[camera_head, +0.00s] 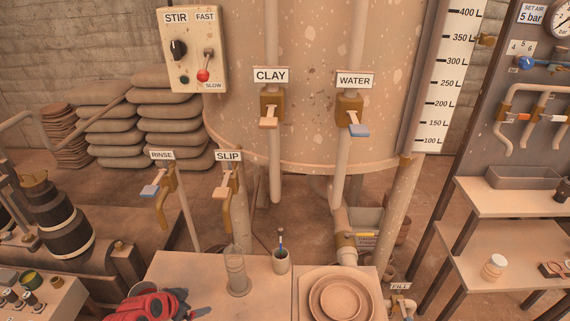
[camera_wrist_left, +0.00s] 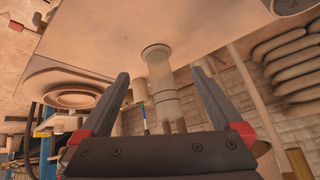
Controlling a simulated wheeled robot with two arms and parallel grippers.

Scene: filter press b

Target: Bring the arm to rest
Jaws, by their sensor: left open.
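My left gripper (camera_head: 192,312) shows at the bottom edge of the head view as a red and black body, low over the front left of the pale worktop (camera_head: 190,272). In the left wrist view its two dark fingers (camera_wrist_left: 160,76) are spread wide with nothing held. A clear measuring cylinder (camera_head: 236,270) stands upright on the worktop, beyond the gripper and to its right. In the wrist view the cylinder (camera_wrist_left: 160,85) appears upside down in line with the gap between the fingers; contact cannot be told. My right gripper is not in view.
Slip (camera_head: 225,190) and rinse (camera_head: 160,185) taps rise behind the worktop. A large tank (camera_head: 310,110) stands behind. A shelf unit (camera_head: 510,215) is at right.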

